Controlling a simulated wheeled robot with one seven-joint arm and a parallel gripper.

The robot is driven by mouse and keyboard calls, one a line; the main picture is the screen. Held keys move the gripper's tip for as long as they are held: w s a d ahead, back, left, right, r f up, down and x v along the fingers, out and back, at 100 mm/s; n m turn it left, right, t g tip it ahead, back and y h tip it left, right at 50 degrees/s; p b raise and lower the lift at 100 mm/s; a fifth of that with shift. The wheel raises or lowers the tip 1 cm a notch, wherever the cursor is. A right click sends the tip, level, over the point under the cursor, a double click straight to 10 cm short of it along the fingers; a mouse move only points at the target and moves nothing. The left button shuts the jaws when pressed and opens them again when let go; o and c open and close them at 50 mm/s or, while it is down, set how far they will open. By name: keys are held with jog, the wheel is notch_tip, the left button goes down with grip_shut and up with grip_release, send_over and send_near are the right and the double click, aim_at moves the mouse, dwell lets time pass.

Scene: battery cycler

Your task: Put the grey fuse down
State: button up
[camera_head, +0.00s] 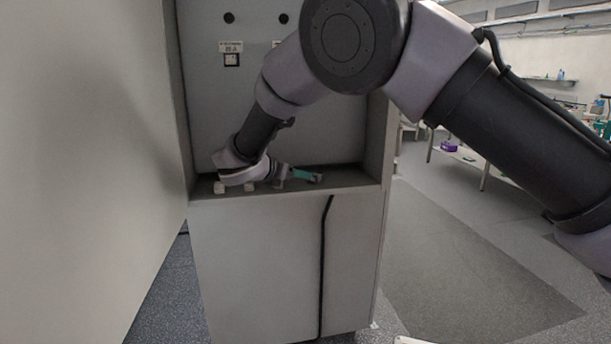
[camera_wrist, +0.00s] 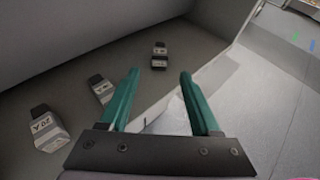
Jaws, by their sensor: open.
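My gripper (camera_wrist: 158,73) is open in the wrist view, with its two green fingers apart and nothing between them. Just beyond the fingertips, a small grey fuse (camera_wrist: 159,57) with a dark end lies on the shelf, apart from the fingers. In the head view my gripper (camera_head: 307,175) is low over the right part of the cabinet's shelf (camera_head: 345,178). The fuse near its tips is too small to make out clearly there.
Two more fuses with dark ends and pale bodies lie left of the fingers in the wrist view: a nearer one marked 20 A (camera_wrist: 48,130) and a middle one (camera_wrist: 102,91). The shelf has a back wall and a front edge. A black cable (camera_head: 324,260) hangs down the cabinet front.

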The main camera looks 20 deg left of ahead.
jog(key=shift+v, duration=1.25)
jog(key=w+d+r+m+g+h, duration=0.15)
jog(key=w+d+r+m, duration=0.25)
jog(key=d, duration=0.5)
jog(key=w+d+r+m+g, duration=0.3)
jog(key=d+m, duration=0.1)
jog(key=d, duration=0.5)
jog(key=s+d+r+m+g, duration=0.1)
jog(key=d+r+m, duration=0.15)
jog(key=d, duration=0.25)
jog(key=d+r+m+g+y, duration=0.1)
jog(key=d+m, duration=0.2)
jog(key=d, duration=0.3)
jog(key=s+d+r+m+g, duration=0.1)
jog(key=d+r+m, duration=0.15)
jog(key=d, duration=0.25)
jog(key=s+d+r+m+g+y, duration=0.1)
jog(key=s+d+r+m+y, duration=0.15)
jog(key=s+d+m, duration=0.4)
jog(key=s+d+r+m+y, duration=0.1)
jog(key=s+d+r+m, duration=0.25)
jog(key=d, duration=0.55)
jog(key=s+d+m+t+y, duration=0.2)
jog(key=s+d+m, duration=0.3)
jog(key=s+m, duration=0.6)
jog(key=shift+s+d+r+t, duration=0.15)
jog(key=shift+s+r+t, duration=0.05)
jog(key=shift+s+t, duration=0.2)
